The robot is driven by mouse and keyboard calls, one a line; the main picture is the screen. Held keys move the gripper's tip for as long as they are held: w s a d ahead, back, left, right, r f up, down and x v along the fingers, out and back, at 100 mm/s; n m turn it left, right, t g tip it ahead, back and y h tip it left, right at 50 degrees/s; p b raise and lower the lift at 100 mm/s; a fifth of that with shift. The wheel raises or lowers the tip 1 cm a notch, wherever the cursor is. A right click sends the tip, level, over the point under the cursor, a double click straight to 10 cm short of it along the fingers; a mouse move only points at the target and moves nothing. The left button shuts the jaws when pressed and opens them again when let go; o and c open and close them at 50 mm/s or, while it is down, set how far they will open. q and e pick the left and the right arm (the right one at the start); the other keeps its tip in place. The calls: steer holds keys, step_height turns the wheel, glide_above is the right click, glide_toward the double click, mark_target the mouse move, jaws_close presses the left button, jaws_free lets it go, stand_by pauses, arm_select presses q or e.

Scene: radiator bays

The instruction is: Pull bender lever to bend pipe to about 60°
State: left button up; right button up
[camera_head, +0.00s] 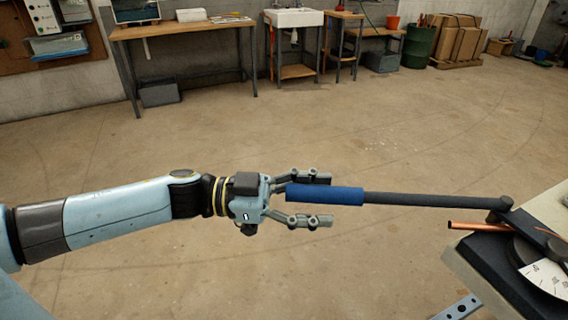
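The bender lever (430,200) is a dark bar that runs left from a pivot post at the bench on the right. Its blue grip (335,195) is at the left end. My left gripper (320,200) has its fingers on either side of the blue grip, with a gap visible to the lower finger, so it looks open around the grip. The copper pipe (475,226) sticks out left of the bender, below the lever. The rest of the bender is cut off. My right gripper is not in view.
The bender's bench (470,268) has its corner at the lower right, with a perforated metal strip (459,308) below. Open concrete floor (330,120) lies beyond. A wooden workbench (190,29), sink (293,18), green drum (418,46) and boxes (457,42) stand at the far wall.

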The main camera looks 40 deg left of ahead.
arm_select(q)
steer(key=v, duration=1.2)
steer(key=shift+d, duration=0.1)
